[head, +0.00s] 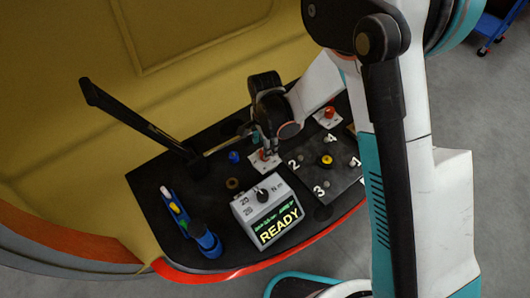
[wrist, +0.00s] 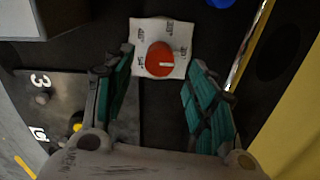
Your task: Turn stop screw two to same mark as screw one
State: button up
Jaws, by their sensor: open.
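A red stop screw (wrist: 160,58) with a white line sits on a white marked plate (wrist: 148,27) in the wrist view; its line points to the right. My gripper (wrist: 158,62) is open, with its green-padded fingers on either side of this screw and apart from it. In the head view my gripper (head: 264,147) is over this white plate (head: 259,166), partly hiding the screw. A second red screw (head: 330,112) sits on another white plate (head: 322,121) farther right; its line is too small to read. I cannot tell which is screw one or two.
A grey box (head: 262,212) reading READY stands in front. A numbered dark plate (head: 343,181) with a yellow knob (head: 327,160) lies at right. A blue cap (head: 234,156), brown ring (head: 232,184), blue tray (head: 172,203) and blue tool (head: 207,242) are left. A black post (head: 140,120) rises behind.

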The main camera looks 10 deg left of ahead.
jog(key=shift+f+b, duration=0.55)
jog(key=shift+f, duration=1.35)
jog(key=shift+c, duration=0.5)
jog(key=c, duration=1)
